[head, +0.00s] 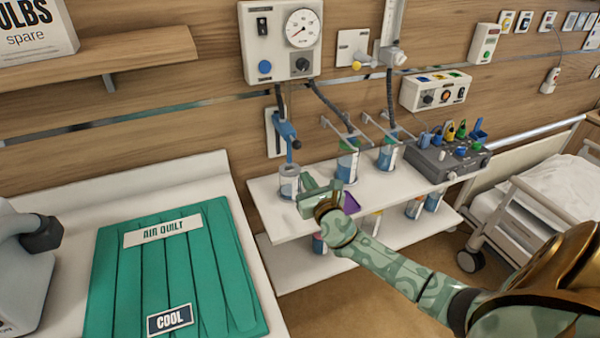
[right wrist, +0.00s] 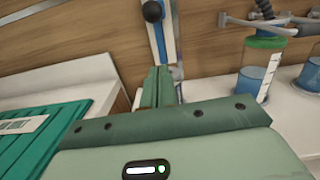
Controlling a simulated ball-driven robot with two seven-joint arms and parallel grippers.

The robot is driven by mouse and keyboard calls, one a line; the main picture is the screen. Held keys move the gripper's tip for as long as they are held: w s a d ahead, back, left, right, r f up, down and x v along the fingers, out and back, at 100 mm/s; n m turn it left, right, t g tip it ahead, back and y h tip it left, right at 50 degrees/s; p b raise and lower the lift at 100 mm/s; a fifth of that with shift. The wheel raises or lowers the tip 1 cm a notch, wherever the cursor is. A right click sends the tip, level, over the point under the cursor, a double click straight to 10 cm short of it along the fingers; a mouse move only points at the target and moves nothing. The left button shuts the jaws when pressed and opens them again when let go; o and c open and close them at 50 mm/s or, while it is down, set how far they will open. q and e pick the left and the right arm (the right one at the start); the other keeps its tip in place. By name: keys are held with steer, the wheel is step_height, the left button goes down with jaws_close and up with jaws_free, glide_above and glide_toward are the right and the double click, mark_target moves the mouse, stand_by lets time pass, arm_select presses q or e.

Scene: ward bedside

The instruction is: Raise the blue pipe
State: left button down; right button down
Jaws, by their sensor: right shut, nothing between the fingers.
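The blue pipe (head: 287,130) stands upright against a white wall plate, above a clear jar (head: 289,182) on the white shelf. In the right wrist view, a blue upright piece with a black knob, apparently the same pipe (right wrist: 159,34), rises just beyond the fingers. My right gripper (head: 309,186) is just right of the jar and below the pipe. Its fingers (right wrist: 158,84) are shut with nothing between them. I cannot tell whether they touch the pipe. The pipe's lower part is hidden behind the fingers in the wrist view. My left gripper is out of view.
A gauge box (head: 281,40) hangs above the pipe, with dark hoses below it. Other jars (head: 388,155) and a grey control unit (head: 447,158) stand on the shelf (head: 280,222). A counter with a green quilt (head: 170,275) is at left; a bed (head: 550,190) is at right.

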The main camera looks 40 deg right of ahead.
steer(key=v, duration=0.6)
steer(key=shift+s, duration=0.25)
steer(key=shift+d, duration=0.1)
